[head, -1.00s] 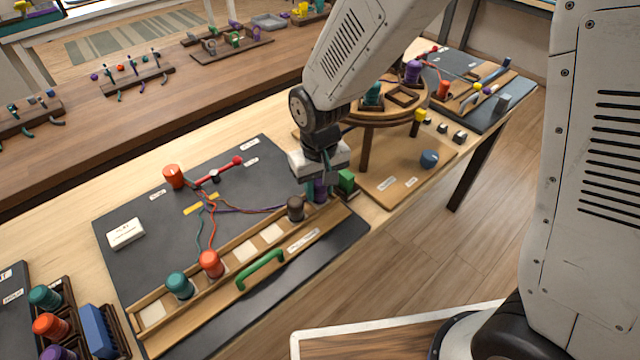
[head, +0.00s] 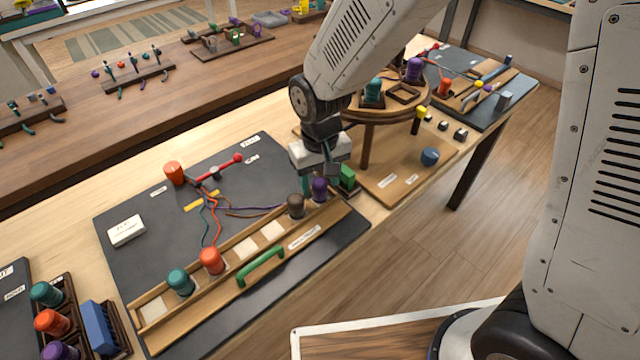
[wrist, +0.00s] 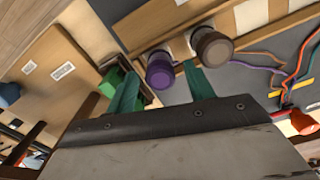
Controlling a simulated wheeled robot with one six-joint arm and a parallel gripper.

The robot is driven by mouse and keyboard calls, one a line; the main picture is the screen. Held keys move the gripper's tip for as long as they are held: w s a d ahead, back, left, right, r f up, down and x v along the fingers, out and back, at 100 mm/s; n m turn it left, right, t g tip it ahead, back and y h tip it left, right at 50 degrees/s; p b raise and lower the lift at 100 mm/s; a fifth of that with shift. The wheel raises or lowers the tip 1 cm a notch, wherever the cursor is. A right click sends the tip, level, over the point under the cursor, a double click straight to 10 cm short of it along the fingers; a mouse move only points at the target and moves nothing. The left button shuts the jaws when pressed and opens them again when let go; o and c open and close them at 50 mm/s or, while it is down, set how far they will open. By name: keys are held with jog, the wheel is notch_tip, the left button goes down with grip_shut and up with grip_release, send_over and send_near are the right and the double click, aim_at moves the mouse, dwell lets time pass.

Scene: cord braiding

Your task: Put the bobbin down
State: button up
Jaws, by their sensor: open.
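The purple bobbin (head: 319,189) stands in the wooden rack (head: 215,262) at its far right end, beside the brown bobbin (head: 296,206). My gripper (head: 318,177) is open just behind and above the purple bobbin. In the wrist view the purple bobbin (wrist: 160,71) lies between the two green fingers (wrist: 163,82), with gaps visible and no grip on it. The brown bobbin (wrist: 212,48) is just outside the right finger. Purple and brown cords run from these bobbins over the dark mat.
An orange bobbin (head: 211,261) and a teal bobbin (head: 180,283) stand further left in the rack, with empty pale squares between. A green handle (head: 261,267) is on the rack's front. A green block (head: 347,176) is close right of my gripper. A round wooden stand (head: 372,118) is behind.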

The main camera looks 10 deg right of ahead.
aim_at(321, 182)
notch_tip(321, 182, up, 11)
dwell(0.3)
jog(key=s+d+r+m, duration=0.1)
jog(key=s+d+r, duration=0.3)
jog(key=d, duration=0.3)
jog(key=s+d+r+m, duration=0.1)
jog(key=s+d+r, duration=0.3)
jog(key=d, duration=0.3)
jog(key=s+d+r+m, duration=0.1)
jog(key=s+d, duration=0.2)
jog(key=s, duration=0.3)
jog(key=s+d+t, duration=0.1)
jog(key=s+d, duration=0.2)
jog(key=s, duration=0.2)
jog(key=shift+s+d+r+m, duration=0.35)
jog(key=shift+d+r+m, duration=0.05)
